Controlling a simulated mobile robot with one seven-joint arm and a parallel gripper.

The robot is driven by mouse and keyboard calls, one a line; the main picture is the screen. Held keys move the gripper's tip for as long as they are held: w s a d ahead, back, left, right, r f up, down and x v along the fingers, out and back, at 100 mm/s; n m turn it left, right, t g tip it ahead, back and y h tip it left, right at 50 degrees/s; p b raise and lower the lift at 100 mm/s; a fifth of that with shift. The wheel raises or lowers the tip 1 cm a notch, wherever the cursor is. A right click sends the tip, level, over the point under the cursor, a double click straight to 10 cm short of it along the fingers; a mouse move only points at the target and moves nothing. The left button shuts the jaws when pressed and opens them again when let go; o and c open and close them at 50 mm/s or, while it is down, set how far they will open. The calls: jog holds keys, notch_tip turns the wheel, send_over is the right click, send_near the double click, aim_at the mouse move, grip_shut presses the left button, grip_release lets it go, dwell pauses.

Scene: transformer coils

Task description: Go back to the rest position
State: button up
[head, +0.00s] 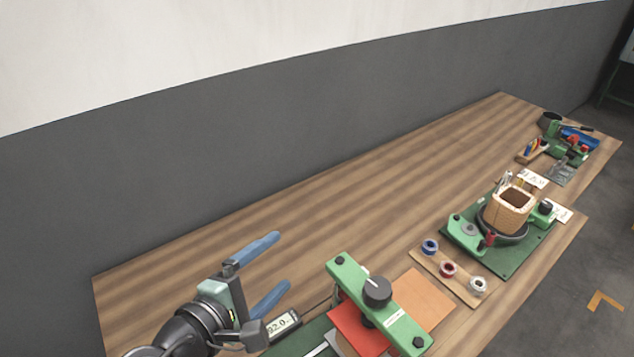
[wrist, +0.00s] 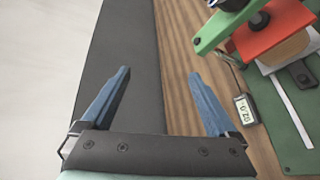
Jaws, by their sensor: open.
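My gripper (head: 272,272) is at the lower left of the head view, above the left part of the wooden bench (head: 150,295). Its two blue fingers are spread apart with nothing between them. In the wrist view my gripper (wrist: 160,95) is also open and empty, with the dark wall and the bench's wood behind it. A green clamp press with a black knob (head: 377,291) and a red plate (head: 357,328) stands right of my gripper, apart from it. A small display reading about 92.0 (head: 283,324) lies close beside the gripper in the head view.
A wooden strip with several coloured spools (head: 448,269) lies right of the press. Tools and a blue tray (head: 580,139) are at the far end. The bench along the wall is clear.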

jog(key=w+d+r+m+t+y, duration=0.15)
jog(key=r+m+t, duration=0.3)
jog(key=r, duration=0.85)
jog(key=w+d+r+m+t+y, duration=0.1)
jog(key=w+r+m+t+y, duration=0.3)
jog(key=r, duration=0.9)
jog(key=s+d+r+m+t+y, duration=0.1)
jog(key=s+d+r+m+t, duration=0.1)
jog(key=s+r, duration=0.5)
jog(key=s+d+r+m+t, duration=0.2)
jog(key=s+r+m+t, duration=0.2)
jog(key=s+r, duration=0.4)
notch_tip(320, 180, up, 5)
jog(key=shift+s+r+m+y, duration=0.15)
jog(key=shift+m+y, duration=0.2)
jog(key=shift+m, duration=0.4)
jog(key=shift+o, duration=0.3)
jog(key=shift+t, duration=0.25)
